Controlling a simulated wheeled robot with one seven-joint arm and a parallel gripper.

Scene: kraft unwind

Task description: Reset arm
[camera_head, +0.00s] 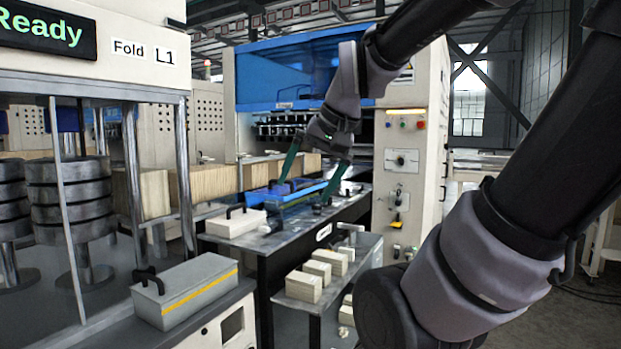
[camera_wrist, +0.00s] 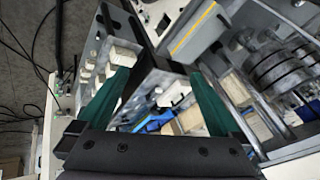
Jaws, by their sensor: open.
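My gripper (camera_head: 312,178) hangs from my raised arm in the middle of the head view, with its two green fingers spread apart. No object shows between the fingers. It appears in front of a dark table (camera_head: 262,250) that holds a blue tray (camera_head: 258,196) and a pale box with a black handle (camera_head: 234,223). Whether the fingers touch anything there I cannot tell. In the wrist view, my green fingers (camera_wrist: 158,95) stand wide apart, with the tables and the blue tray (camera_wrist: 160,118) seen beyond them.
A grey box with a yellow stripe (camera_head: 186,292) stands on a bench at front left. Several pale blocks (camera_head: 303,284) lie on a lower shelf. Behind is a machine with a blue cover (camera_head: 290,72). Floor shows at right.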

